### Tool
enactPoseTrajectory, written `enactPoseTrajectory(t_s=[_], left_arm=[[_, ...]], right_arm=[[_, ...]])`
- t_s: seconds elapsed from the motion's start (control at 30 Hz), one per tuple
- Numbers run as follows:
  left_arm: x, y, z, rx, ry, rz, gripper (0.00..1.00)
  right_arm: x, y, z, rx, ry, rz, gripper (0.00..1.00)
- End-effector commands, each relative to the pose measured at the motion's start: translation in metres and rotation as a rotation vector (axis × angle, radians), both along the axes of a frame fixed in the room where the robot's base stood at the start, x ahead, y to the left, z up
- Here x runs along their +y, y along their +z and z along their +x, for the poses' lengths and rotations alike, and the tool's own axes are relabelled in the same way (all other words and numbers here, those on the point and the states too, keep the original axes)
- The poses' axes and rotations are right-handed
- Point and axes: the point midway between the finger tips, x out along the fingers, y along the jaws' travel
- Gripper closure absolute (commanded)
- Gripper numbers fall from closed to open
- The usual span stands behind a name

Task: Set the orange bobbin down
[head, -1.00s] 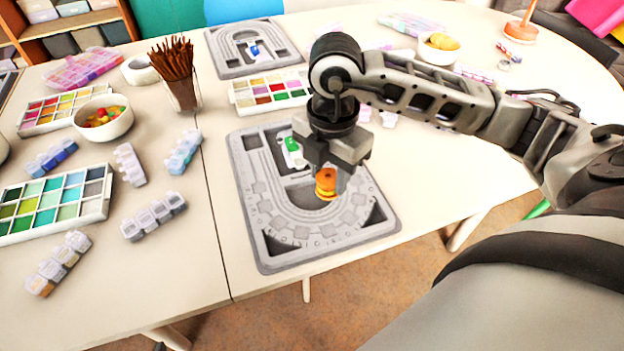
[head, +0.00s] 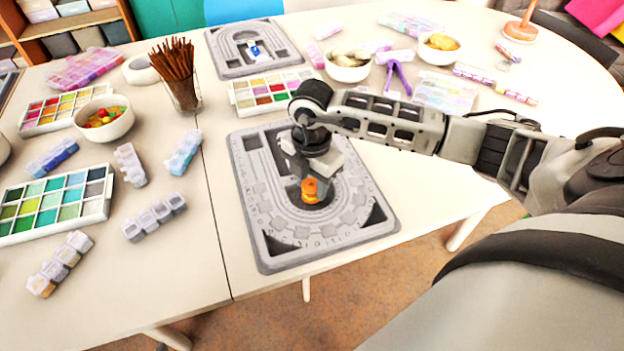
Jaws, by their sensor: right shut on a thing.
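The orange bobbin (head: 311,190) is upright at the lower end of my right gripper (head: 311,174), which is shut on it. It is over the central hollow of the near grey bead board (head: 262,222). I cannot tell whether its base touches the board. My gripper and wrist cover the upper middle of that board, so what lies there is hidden. My left gripper is not in view.
A second grey bead board (head: 225,62) with a blue-and-white item lies behind. A bead tray (head: 243,101) sits just beyond the near board. A cup of brown sticks (head: 184,90) stands to the left. The table's front edge is close below the board.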

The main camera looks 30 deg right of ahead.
Motion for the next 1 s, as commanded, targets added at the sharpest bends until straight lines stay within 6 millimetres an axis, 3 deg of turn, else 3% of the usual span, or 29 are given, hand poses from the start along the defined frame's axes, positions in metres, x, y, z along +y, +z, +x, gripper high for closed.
enactPoseTrajectory(t_s=[0.17, 0.2, 0.27, 0.67, 1.0], left_arm=[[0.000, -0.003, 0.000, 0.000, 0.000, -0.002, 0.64], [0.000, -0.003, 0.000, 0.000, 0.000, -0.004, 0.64], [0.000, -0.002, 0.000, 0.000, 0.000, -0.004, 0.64], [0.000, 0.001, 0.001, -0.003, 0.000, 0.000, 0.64], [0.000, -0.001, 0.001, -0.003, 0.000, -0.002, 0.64]], right_arm=[[0.000, -0.004, 0.000, 0.000, -0.001, 0.000, 0.85], [0.000, -0.004, 0.000, 0.000, -0.001, 0.000, 0.58], [0.000, -0.003, 0.000, 0.000, -0.001, 0.000, 0.42], [0.000, 0.006, 0.001, -0.002, -0.001, 0.000, 0.42], [0.000, 0.073, 0.001, -0.005, -0.001, -0.001, 0.42]])
